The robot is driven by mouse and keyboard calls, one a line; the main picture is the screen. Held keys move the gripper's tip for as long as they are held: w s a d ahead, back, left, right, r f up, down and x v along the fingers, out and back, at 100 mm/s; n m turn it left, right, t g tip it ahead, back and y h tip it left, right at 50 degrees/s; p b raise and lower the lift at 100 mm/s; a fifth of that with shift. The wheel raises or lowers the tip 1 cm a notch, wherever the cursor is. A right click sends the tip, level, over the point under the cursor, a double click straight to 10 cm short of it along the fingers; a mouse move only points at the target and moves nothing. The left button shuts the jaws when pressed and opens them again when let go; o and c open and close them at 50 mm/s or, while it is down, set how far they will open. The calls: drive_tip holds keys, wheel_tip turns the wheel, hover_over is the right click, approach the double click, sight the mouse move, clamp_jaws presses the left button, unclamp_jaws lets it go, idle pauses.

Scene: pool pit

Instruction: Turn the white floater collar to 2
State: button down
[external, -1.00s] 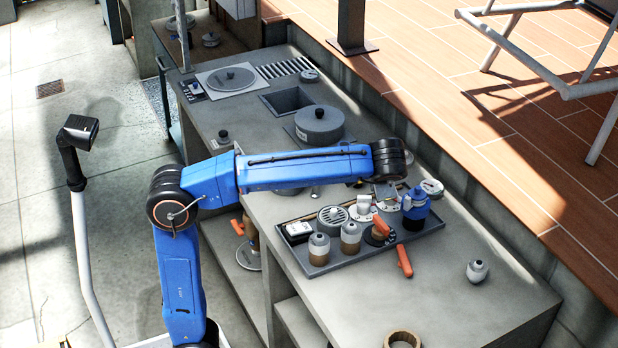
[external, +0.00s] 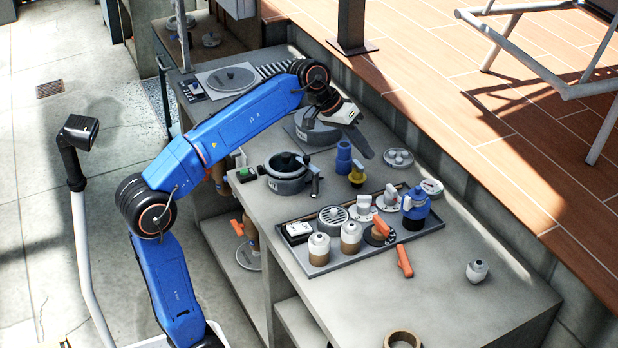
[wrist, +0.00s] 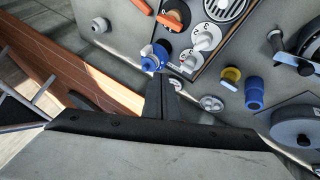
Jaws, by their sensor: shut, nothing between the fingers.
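Two white knob-like pieces on round white dials stand in the grey tray (external: 318,271). One white dial piece (external: 364,208) is beside the round grille, and the other white dial piece (external: 389,199) is nearer the blue bottle. My gripper (external: 366,151) is shut and empty, raised above the counter behind the tray, apart from both. Its dark fingers (wrist: 161,96) show in the wrist view.
The tray also holds a blue bottle (external: 415,209), an orange-handled valve (external: 380,231), tan jars (external: 350,237) and a grille (external: 332,217). The counter's right front is mostly clear.

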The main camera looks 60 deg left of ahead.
drive_tip(key=s+d+x, duration=0.1)
drive_tip(key=d+x, duration=0.1)
drive_tip(key=x, duration=1.3)
drive_tip(key=shift+d, duration=0.2)
drive_tip(key=shift+r, duration=0.1)
drive_tip(key=shift+w+d, duration=0.2)
drive_tip(key=shift+d, duration=0.7)
drive_tip(key=shift+a, duration=0.15)
